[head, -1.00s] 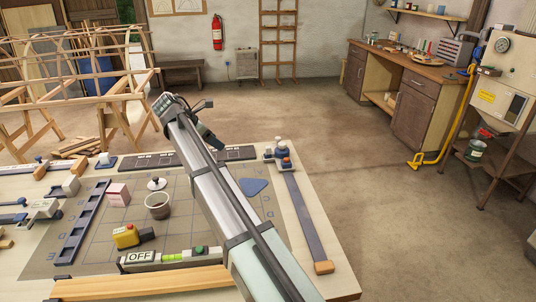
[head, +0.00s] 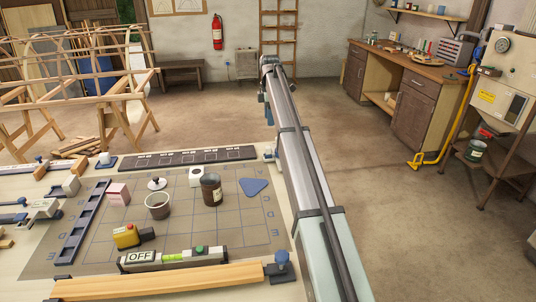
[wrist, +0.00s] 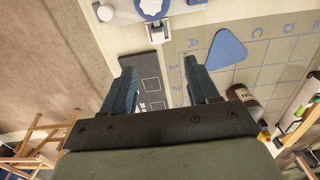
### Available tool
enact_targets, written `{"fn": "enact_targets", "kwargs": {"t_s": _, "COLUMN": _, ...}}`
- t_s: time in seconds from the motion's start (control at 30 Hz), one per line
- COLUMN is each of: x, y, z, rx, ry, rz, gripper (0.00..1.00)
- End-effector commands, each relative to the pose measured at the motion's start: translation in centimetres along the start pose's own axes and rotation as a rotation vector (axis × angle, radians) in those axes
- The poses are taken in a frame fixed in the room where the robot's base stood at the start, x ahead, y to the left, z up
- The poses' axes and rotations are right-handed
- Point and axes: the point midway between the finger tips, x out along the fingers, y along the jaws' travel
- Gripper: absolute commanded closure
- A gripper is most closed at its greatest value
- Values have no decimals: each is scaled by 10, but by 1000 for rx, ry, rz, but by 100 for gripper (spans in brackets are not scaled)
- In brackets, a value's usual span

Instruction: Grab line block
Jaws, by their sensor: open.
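No object is clearly identifiable as the line block. Block-like things on the bench are a pink block (head: 118,194) at the left of the grid mat and a small white block with a dark round mark (head: 196,176) near its back. My gripper (wrist: 160,90) is open and empty in the wrist view, its two blue fingers spread over the dark strip with white squares (wrist: 152,88). A white and blue fixture (wrist: 152,8) lies beyond the fingertips.
A dark jar (head: 210,188), a lidless-looking cup (head: 157,205), a blue triangle (head: 254,187) and a yellow-red switch (head: 126,236) stand or lie on the mat. A long dark rack (head: 82,222) is at left.

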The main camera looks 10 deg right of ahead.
Motion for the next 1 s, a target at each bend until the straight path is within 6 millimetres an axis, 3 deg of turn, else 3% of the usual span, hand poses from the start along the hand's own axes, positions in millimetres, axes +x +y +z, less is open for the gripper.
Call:
{"fn": "enact_targets", "kwargs": {"t_s": 0.37, "x": 36, "y": -1, "z": 1, "rx": 1, "ry": -3, "rz": 0, "gripper": 40}}
{"fn": "enact_targets", "kwargs": {"t_s": 0.73, "x": 95, "y": 0, "z": 0, "rx": 0, "ry": -3, "rz": 0, "gripper": 40}}
{"fn": "enact_targets", "kwargs": {"t_s": 1.0, "x": 109, "y": 1, "z": 0, "rx": 0, "ry": -3, "rz": 0, "gripper": 40}}
